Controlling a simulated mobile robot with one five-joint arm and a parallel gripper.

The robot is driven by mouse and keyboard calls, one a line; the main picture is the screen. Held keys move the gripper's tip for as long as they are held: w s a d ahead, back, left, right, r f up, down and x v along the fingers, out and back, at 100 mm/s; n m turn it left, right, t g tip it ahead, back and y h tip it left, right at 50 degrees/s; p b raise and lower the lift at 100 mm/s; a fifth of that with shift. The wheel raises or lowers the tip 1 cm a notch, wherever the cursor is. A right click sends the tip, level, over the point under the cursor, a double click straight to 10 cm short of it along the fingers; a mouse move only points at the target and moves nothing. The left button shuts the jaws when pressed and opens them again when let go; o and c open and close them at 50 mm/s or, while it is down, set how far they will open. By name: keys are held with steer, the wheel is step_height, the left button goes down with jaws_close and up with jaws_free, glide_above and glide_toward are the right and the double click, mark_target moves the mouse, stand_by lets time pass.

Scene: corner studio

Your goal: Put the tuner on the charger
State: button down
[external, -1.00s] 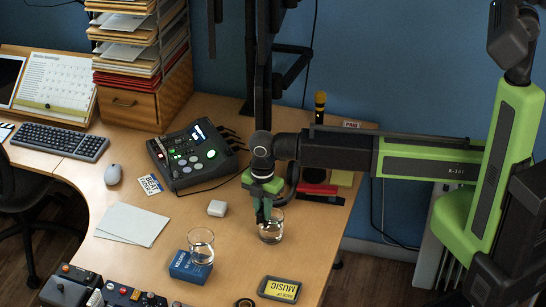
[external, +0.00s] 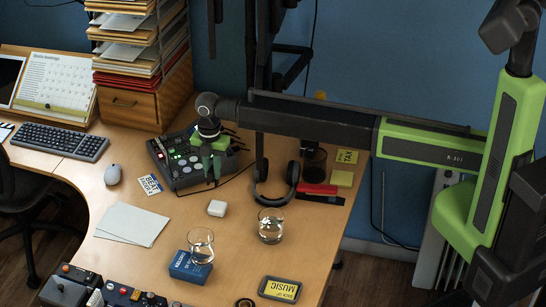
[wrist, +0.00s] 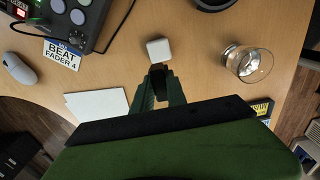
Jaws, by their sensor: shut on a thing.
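My gripper (external: 212,182) hangs above the desk just in front of the black mixer. In the wrist view my gripper (wrist: 160,80) is shut on a small dark thing (wrist: 158,70), which looks like the tuner; its shape is mostly hidden between the fingers. A small white block (external: 217,208) lies on the desk below and in front of the gripper. It also shows just beyond the fingertips in the wrist view (wrist: 158,49). I cannot tell for sure which thing is the charger; none is clearly marked.
A glass of water (external: 270,226) stands right of the white block. The mixer (external: 180,172) and headphones (external: 275,190) lie behind. White paper (external: 132,224) lies left, with clear desk around it.

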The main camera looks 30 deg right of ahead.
steer(key=shift+w+d+r, duration=0.2)
steer(key=shift+w+d, duration=0.3)
steer(key=shift+d, duration=0.15)
steer(key=b, duration=1.1)
glide_above(218, 205)
step_height(218, 205, down, 11)
steer(key=shift+r, duration=0.2)
steer(key=c, duration=1.3)
jaws_free()
steer(key=shift+r+p, duration=0.1)
steer(key=shift+p, duration=0.25)
steer(key=shift+c, duration=0.2)
steer(key=shift+r, duration=0.1)
step_height(218, 205, up, 12)
steer(key=p, duration=1.2)
steer(key=shift+r+p, duration=0.2)
steer(key=shift+p, duration=0.1)
steer(key=shift+f, duration=0.1)
